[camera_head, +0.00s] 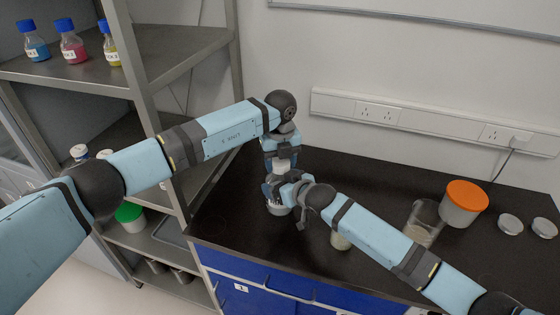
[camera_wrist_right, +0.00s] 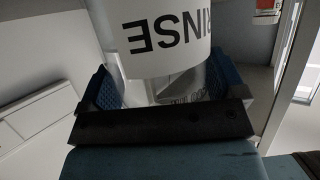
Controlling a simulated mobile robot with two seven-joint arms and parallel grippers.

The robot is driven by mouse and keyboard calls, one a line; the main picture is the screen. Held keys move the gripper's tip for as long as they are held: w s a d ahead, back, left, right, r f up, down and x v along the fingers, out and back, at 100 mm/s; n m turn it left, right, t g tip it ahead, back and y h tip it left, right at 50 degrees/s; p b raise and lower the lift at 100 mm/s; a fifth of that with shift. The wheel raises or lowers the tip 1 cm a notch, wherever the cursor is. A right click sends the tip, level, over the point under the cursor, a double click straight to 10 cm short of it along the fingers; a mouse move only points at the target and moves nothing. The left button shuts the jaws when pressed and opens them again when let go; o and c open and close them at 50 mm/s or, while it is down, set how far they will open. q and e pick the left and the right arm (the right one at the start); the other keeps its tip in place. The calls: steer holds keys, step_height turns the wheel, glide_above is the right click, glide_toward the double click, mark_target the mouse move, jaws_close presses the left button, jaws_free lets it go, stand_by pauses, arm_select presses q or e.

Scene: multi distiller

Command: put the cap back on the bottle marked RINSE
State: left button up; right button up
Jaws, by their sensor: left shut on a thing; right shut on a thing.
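The bottle marked RINSE (camera_wrist_right: 165,38) fills the top middle of the right wrist view. Its white label reads upside down there, and a clear part shows below the label. My right gripper (camera_wrist_right: 170,95) is shut on it, with a blue finger pad on each side. In the head view my right gripper (camera_head: 287,190) hides most of the bottle, and a pale part shows below. My left gripper (camera_head: 281,155) is close above the right one, shut on a small white piece (camera_head: 283,165) that looks like the cap. Whether the cap touches the bottle neck is hidden.
On the black bench stand a small jar (camera_head: 340,241), a clear beaker (camera_head: 422,220) and a tub with an orange lid (camera_head: 462,207). A metal shelf (camera_head: 85,75) with several bottles stands left. The back middle of the bench is clear.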

arm_select(q)
steer(key=o, duration=1)
steer(key=shift+r, duration=2.25)
steer(key=shift+o, duration=0.5)
steer(key=o, duration=0.3)
step_height(320, 180, up, 12)
